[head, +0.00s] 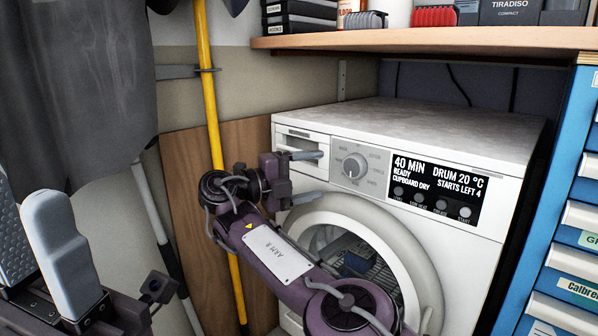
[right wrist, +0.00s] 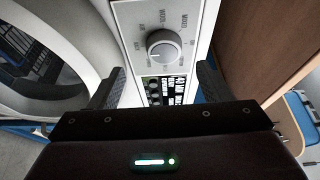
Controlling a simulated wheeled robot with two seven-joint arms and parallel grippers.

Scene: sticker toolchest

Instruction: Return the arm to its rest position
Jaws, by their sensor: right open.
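My right arm (head: 275,262), purple and grey, reaches up in front of the white dryer (head: 440,132). My right gripper (head: 312,176) is open and empty, its two fingers spread just left of the dial (head: 355,166). The right wrist view shows the same fingers apart (right wrist: 160,86), with the dial (right wrist: 163,48) beyond the gap and nothing between them. Whether a fingertip touches the panel I cannot tell. My left gripper (head: 24,200) is at the lower left edge, its grey fingers apart with nothing seen between them.
The dryer's display (head: 438,187) is lit, reading "40 MIN" and "READY". The round door (head: 400,240) is behind my right arm. A wooden shelf (head: 430,40) overhangs the dryer. A blue drawer cabinet (head: 560,240) stands right. A yellow pole (head: 209,100) and dark cloth (head: 85,80) are left.

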